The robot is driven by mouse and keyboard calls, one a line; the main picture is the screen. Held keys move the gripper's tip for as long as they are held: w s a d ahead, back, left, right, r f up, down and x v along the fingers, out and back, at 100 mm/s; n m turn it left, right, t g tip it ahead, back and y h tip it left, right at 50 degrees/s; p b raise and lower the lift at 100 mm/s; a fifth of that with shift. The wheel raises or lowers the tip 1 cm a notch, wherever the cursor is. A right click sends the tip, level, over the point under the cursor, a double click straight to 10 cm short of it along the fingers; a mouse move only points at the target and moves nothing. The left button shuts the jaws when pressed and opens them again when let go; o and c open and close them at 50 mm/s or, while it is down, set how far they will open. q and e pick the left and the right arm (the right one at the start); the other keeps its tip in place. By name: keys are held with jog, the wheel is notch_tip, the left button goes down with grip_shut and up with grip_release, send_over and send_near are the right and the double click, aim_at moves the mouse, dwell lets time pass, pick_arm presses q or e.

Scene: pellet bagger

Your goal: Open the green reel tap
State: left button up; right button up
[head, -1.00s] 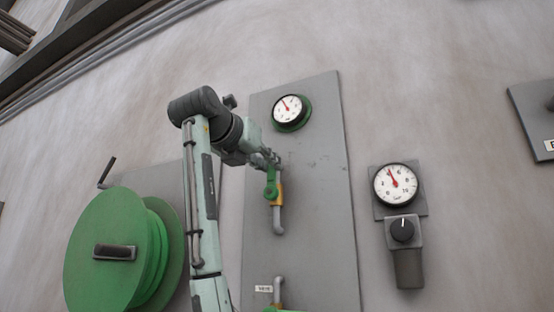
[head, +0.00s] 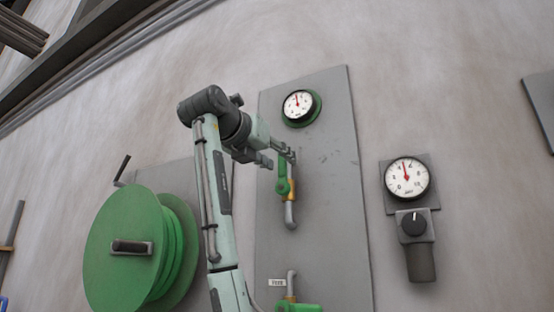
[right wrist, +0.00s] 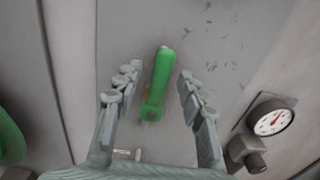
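A tap with a green lever (head: 282,178) sits on a brass-coloured body and a grey bent pipe, on a grey wall panel (head: 325,210). The lever stands roughly upright in the head view. My right gripper (head: 288,153) is at the lever's upper end. In the right wrist view the green lever (right wrist: 158,82) lies between the two spread fingers of my right gripper (right wrist: 157,85), with a gap on each side. The fingers are open and do not appear to touch it. My left gripper is not in view.
A green hose reel (head: 125,248) is at the lower left. A green-rimmed gauge (head: 299,106) sits above the tap. A second gauge (head: 407,178) with a black knob (head: 413,224) is to the right. Another green fitting (head: 300,308) is partly visible below.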

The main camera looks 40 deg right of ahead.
jog(key=v, duration=1.2)
dwell(0.3)
